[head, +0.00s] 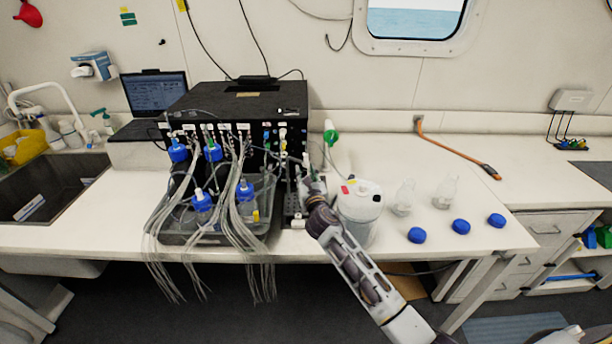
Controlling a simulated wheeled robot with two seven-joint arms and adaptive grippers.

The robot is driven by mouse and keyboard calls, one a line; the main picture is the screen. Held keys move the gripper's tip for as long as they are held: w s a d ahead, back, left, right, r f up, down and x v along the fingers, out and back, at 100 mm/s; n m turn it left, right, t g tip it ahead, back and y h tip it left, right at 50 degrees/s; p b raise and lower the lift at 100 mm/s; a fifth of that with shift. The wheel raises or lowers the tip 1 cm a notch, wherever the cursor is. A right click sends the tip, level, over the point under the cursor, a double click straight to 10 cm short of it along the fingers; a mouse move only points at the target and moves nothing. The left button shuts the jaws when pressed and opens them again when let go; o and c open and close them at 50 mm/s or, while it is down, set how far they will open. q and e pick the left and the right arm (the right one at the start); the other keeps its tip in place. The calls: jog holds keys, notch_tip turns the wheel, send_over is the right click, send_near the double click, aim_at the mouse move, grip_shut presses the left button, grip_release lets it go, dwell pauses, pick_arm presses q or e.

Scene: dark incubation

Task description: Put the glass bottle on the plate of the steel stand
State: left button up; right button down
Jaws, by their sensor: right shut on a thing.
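My right gripper (309,182) reaches in from the lower right to the front of the black box. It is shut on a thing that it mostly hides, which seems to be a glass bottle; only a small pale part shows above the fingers. The steel stand (294,222) is just below and left of the gripper, partly covered by my arm. I cannot tell whether the held thing touches the stand's plate. Two other clear glass bottles (404,198) stand uncapped on the bench to the right.
A white jug (359,205) stands close to the right of my arm. Left of the stand is a grey tray (190,238) with blue-capped bottles and many hanging tubes. The black box (237,103) stands behind. Blue caps (461,227) lie at the right front.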

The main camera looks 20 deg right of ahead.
jog(key=c, duration=1)
grip_release()
jog(key=shift+f, duration=0.15)
jog(key=shift+s, duration=0.1)
jog(key=shift+s+a+b, duration=0.1)
jog(key=shift+s+a, duration=0.05)
jog(key=shift+s, duration=1.8)
jog(key=shift+s+a+b, duration=0.15)
jog(key=shift+s+a, duration=0.05)
jog(key=shift+s, duration=1.8)
jog(key=shift+s+a+b, duration=0.1)
jog(key=shift+s+a, duration=0.05)
jog(key=shift+s, duration=1.8)
